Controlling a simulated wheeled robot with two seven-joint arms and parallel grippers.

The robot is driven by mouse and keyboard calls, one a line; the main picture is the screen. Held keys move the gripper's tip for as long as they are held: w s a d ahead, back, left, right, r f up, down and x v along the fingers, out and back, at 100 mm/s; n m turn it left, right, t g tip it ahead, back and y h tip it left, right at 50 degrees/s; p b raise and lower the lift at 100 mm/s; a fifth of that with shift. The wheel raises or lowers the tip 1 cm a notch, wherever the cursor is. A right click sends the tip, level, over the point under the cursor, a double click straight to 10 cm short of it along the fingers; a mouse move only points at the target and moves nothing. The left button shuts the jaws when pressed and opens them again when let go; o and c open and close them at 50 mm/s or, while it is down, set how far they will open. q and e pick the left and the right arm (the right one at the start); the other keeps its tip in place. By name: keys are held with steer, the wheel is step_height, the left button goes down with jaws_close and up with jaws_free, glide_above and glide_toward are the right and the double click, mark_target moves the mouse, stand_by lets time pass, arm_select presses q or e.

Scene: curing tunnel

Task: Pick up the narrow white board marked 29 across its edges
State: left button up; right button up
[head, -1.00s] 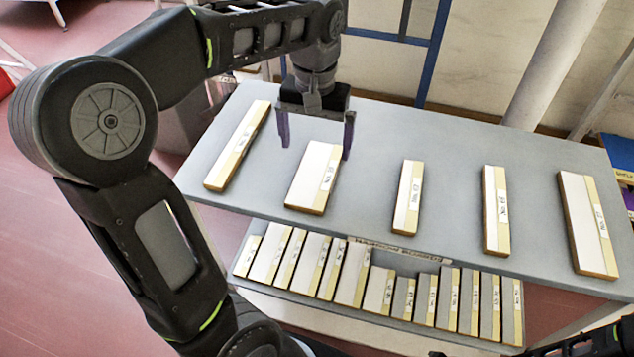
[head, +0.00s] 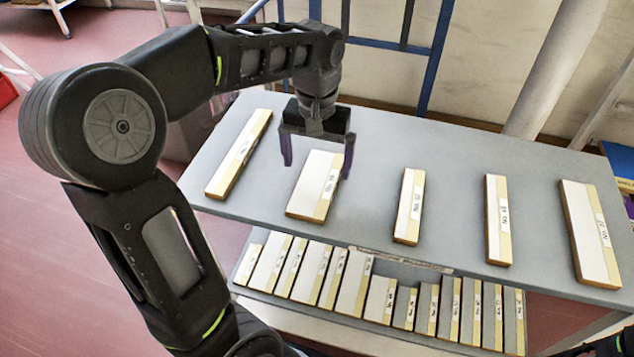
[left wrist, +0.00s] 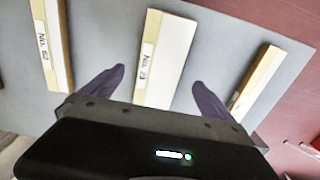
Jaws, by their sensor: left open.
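A white board with a yellow strip (head: 307,183) lies second from the left on the grey table top. It also shows in the left wrist view (left wrist: 168,60), where its small label seems to read No. 29. My left gripper (head: 318,164) is open and empty above this board. In the left wrist view the two dark fingers of the left gripper (left wrist: 159,76) stand on either side of the board, apart from it. The gripper hides part of the board's near end there. My right gripper is not seen; only a dark arm part shows at the lower right corner.
Other labelled boards lie spaced apart on the table (head: 455,150): one at left (head: 236,155), one in the middle (head: 405,205), two at right (head: 493,220) (head: 580,235). Several more boards stand on a lower shelf in front. Bare table separates the boards.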

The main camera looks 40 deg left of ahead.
mark_target(317, 181)
arm_select(q)
step_height(317, 181, down, 5)
steer(key=shift+w, duration=0.1)
stand_by(0.7)
steer(key=c, duration=1.5)
